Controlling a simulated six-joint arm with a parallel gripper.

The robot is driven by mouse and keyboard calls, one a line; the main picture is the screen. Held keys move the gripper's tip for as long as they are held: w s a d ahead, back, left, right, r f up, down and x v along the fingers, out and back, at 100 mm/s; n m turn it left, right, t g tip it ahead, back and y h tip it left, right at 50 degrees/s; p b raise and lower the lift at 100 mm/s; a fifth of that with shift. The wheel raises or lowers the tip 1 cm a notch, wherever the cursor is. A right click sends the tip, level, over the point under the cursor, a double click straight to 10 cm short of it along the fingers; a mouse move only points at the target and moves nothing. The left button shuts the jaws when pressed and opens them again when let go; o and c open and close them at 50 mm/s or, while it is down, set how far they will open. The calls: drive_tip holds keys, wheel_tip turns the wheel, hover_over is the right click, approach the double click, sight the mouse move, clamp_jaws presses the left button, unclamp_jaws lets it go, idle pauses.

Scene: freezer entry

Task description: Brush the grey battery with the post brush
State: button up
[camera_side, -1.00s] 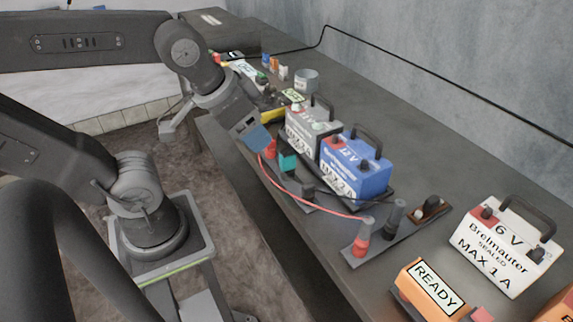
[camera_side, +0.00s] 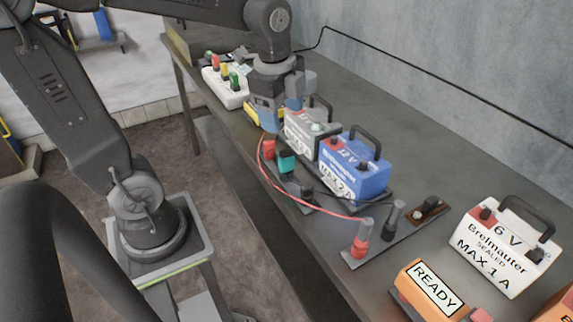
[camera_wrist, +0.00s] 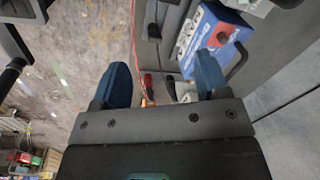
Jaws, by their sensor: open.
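The grey battery (camera_side: 300,135) stands upright on the bench, left of the blue 12 V battery, its handle on top. My gripper (camera_side: 266,118) points down just left of the grey battery in the side view; whether it touches anything there is unclear. The wrist view shows the two blue fingers of my gripper (camera_wrist: 163,82) apart, with nothing clearly held between them. I cannot pick out the post brush for certain in either view; my wrist may hide it. A yellow item (camera_side: 251,115) shows partly behind the gripper.
The blue battery (camera_side: 352,178) is close to the grey one. A red cable (camera_side: 290,196) runs along the bench front to a red clamp (camera_side: 361,240). A white rack (camera_side: 226,90) with coloured pegs stands left. A white 6 V battery (camera_side: 503,243) stands right. The back bench is clear.

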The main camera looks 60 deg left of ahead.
sight(286, 151)
drive_tip(key=w+f+m, duration=0.1)
drive_tip(key=f, duration=0.2)
drive_tip(key=w+a+f+m+g, duration=0.1)
drive_tip(key=f+m, duration=0.1)
drive_tip(key=f, duration=0.1)
drive_tip(key=w+a+f+m, duration=0.1)
drive_tip(key=f+m, duration=0.1)
drive_tip(key=f, duration=0.2)
drive_tip(key=shift+s+a+f, duration=0.1)
drive_tip(key=shift+a+f, duration=0.05)
drive_tip(key=shift+f, duration=0.75)
drive_tip(key=shift+s+a+f, duration=0.1)
drive_tip(key=shift+a+f, duration=0.05)
drive_tip(key=shift+f, duration=0.8)
drive_tip(key=shift+a+f, duration=0.15)
drive_tip(key=shift+f, duration=0.75)
drive_tip(key=c, duration=1)
